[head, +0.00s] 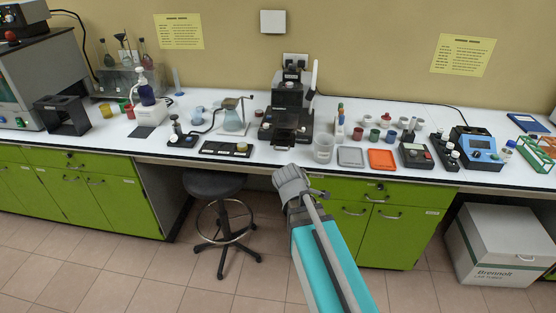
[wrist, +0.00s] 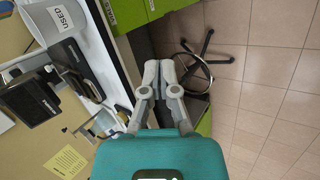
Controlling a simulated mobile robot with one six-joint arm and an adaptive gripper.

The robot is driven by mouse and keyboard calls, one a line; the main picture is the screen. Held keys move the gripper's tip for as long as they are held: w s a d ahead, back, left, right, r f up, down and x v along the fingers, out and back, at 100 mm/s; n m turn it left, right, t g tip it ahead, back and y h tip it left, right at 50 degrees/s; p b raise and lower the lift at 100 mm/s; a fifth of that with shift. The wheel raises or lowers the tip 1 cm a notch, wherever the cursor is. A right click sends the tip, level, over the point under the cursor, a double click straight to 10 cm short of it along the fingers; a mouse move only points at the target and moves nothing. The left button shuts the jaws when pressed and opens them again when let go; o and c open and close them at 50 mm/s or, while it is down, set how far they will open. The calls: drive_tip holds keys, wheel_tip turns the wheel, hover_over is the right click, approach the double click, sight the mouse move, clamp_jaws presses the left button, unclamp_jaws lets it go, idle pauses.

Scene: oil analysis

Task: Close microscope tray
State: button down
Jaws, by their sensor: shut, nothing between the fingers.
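The black microscope (head: 287,96) stands on the white bench near the middle. Its dark tray (head: 284,138) sticks out at the front, towards the bench edge. In the wrist view the microscope (wrist: 32,102) lies sideways at the left, with the tray (wrist: 76,62) pointing right. My gripper (wrist: 158,66) is shut and empty, its fingertips together. It is in front of the bench edge, apart from the tray. In the head view my arm's grey end is just below the bench edge under the tray, and the fingers are not clearly visible.
A grey dish (head: 350,156) and an orange dish (head: 382,159) lie farther right. A stool (head: 214,184) stands below left.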

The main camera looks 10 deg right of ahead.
drive_tip(key=w+a+n+t+b, duration=0.3)
drive_tip(key=w+n, duration=0.3)
drive_tip(key=n, duration=0.4)
drive_tip(key=w+a+r+n+t+b, duration=0.1)
drive_tip(key=w+a+n+t+b, duration=0.2)
drive_tip(key=n, duration=0.8)
drive_tip(key=shift+w+a+t+b, duration=0.2)
drive_tip(key=shift+w+t+b, duration=1.25)
drive_tip(key=shift+w, duration=0.3)
